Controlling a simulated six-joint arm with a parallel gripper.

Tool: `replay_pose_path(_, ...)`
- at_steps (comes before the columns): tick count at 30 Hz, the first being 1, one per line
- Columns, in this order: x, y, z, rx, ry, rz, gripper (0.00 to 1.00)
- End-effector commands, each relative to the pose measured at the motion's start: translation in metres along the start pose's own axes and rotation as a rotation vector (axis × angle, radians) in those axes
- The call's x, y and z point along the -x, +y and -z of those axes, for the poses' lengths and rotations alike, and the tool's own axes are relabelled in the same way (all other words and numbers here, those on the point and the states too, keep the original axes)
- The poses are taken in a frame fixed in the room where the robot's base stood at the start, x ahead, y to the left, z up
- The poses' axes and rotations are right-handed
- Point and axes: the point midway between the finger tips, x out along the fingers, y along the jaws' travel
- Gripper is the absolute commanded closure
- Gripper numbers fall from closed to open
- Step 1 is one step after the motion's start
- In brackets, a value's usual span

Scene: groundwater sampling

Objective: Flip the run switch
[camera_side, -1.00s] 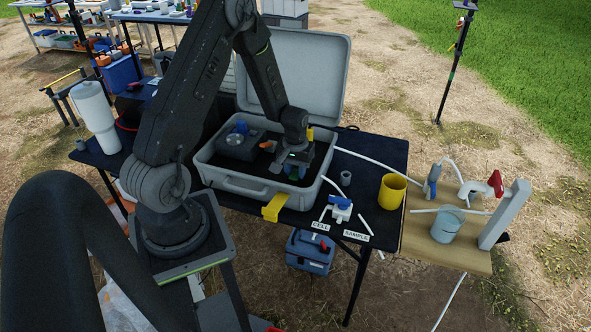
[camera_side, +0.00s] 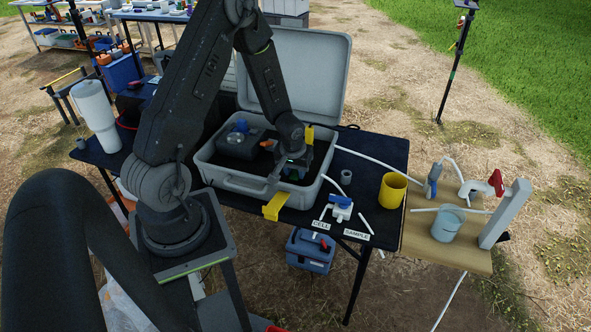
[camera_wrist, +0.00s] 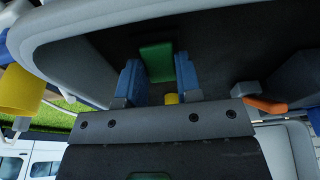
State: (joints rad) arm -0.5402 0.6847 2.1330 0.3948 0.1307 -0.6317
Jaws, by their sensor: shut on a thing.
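My gripper (camera_side: 292,172) is low inside the open grey case (camera_side: 245,187). In the wrist view its two blue finger pads (camera_wrist: 158,75) stand on either side of a flat green piece (camera_wrist: 157,60), and the jaws are shut on it. A small yellow piece (camera_wrist: 171,98) shows between the fingers, closer to the camera. An orange lever-like part (camera_wrist: 265,105) sits to the right of the fingers, apart from them; it also shows in the side view (camera_side: 266,143). I cannot tell which part is the run switch. My wrist hides part of the case floor.
The case lid (camera_side: 308,75) stands open behind my arm. A dark unit with a blue knob (camera_side: 240,127) is in the case's left half. Right of the case are a blue-and-white valve (camera_side: 341,205), a yellow cup (camera_side: 391,191) and white tubing (camera_side: 370,165).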

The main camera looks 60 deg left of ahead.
Motion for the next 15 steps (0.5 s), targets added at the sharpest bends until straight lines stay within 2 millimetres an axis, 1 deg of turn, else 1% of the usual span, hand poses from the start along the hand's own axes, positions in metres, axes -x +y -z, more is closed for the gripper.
replay_pose_path(1, 0.0000, -0.0006, -0.0002, 0.001, -0.001, 0.001, 0.92)
replay_pose_path(2, 0.0000, -0.0006, -0.0002, 0.001, -0.001, 0.001, 0.67)
replay_pose_path(3, 0.0000, -0.0005, -0.0002, 0.001, -0.001, 0.001, 0.63)
replay_pose_path(9, 0.0000, -0.0003, -0.0001, 0.000, -0.001, 0.001, 0.44)
replay_pose_path(10, 0.0000, -0.0002, -0.0001, 0.000, -0.001, 0.001, 0.43)
replay_pose_path(15, 0.0000, -0.0001, -0.0001, 0.000, -0.001, 0.000, 0.43)
